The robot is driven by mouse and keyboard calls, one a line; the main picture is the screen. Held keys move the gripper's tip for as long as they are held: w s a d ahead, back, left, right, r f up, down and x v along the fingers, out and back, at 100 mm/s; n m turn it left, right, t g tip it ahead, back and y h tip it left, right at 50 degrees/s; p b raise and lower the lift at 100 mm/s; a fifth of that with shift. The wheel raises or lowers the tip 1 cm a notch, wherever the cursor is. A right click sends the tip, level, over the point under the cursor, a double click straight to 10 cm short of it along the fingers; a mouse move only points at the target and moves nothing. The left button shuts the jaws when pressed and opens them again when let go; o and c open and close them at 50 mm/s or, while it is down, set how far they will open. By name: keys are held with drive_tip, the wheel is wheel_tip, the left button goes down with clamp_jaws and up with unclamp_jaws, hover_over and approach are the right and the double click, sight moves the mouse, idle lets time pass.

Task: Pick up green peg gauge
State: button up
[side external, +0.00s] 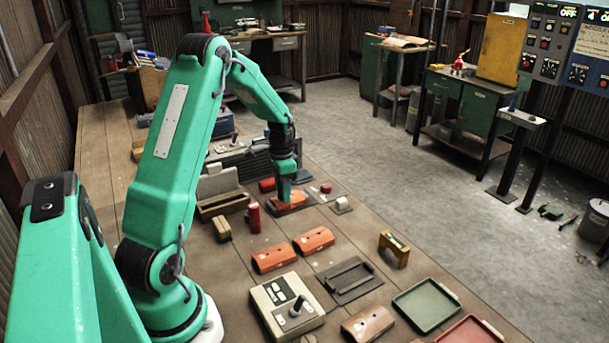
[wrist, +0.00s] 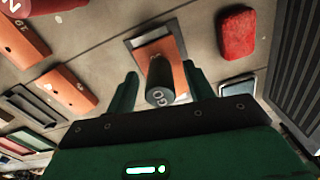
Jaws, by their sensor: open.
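In the wrist view a dark cylinder marked "GO" (wrist: 158,84), apparently the peg gauge, shows nearly end-on between my fingers. Its green colour is not clear. It stands over an orange block (wrist: 181,76) on a grey plate (wrist: 134,43). My gripper (wrist: 160,72) is open, with one finger on each side of the cylinder and visible gaps between. In the side view my gripper (side external: 285,192) points down at the orange block (side external: 293,202). The peg cannot be made out there.
Two orange blocks (side external: 274,257) (side external: 313,239) and a red cylinder (side external: 254,217) stand nearby. A red piece (wrist: 236,33) lies right of the plate in the wrist view. A control box (side external: 287,304), green tray (side external: 426,304) and red tray (side external: 468,333) are at the front.

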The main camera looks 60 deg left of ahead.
drive_tip(key=shift+f, duration=0.55)
drive_tip(key=shift+c, duration=0.2)
drive_tip(key=c, duration=1)
drive_tip(key=shift+r, duration=0.15)
drive_tip(key=shift+c, duration=0.2)
drive_tip(key=shift+r, duration=0.4)
wheel_tip(320, 180, up, 3)
drive_tip(key=shift+r, duration=0.2)
drive_tip(key=w+d+r, duration=0.1)
drive_tip(key=d+r, duration=0.5)
drive_tip(key=d, duration=0.5)
drive_tip(key=shift+d+r, duration=0.3)
drive_tip(key=shift+w, duration=0.1)
